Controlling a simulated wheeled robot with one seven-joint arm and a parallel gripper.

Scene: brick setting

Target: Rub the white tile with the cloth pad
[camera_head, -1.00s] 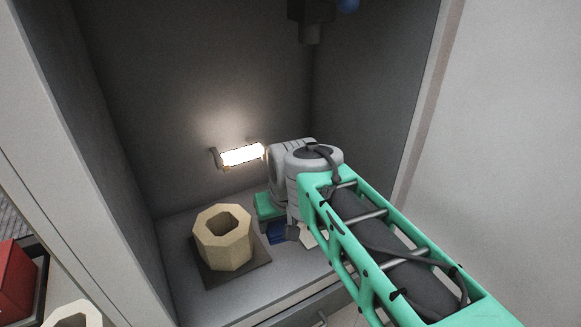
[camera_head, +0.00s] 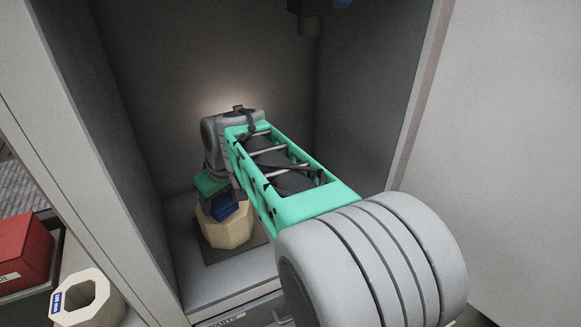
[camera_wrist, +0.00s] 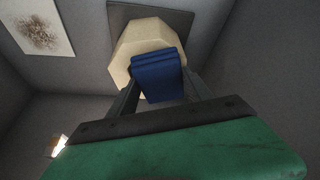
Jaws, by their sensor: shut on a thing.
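The blue cloth pad (camera_wrist: 160,77) is held between the fingers of my gripper (camera_wrist: 158,92), which is shut on it. In the head view the pad (camera_head: 225,209) shows in front of the upper part of a cream octagonal block, below my wrist. The white tile (camera_wrist: 38,30) lies apart from the pad, at the upper left of the wrist view, with a speckled brown stain on its middle. In the head view the tile is hidden, and my arm covers that side of the alcove floor.
The cream block (camera_head: 226,236) stands on a dark square plate (camera_head: 238,251), close under the pad. Grey alcove walls close in on the sides and back. A lit lamp (camera_wrist: 59,146) shows in the wrist view. A red box (camera_head: 22,252) and another cream block (camera_head: 88,297) stand outside, left.

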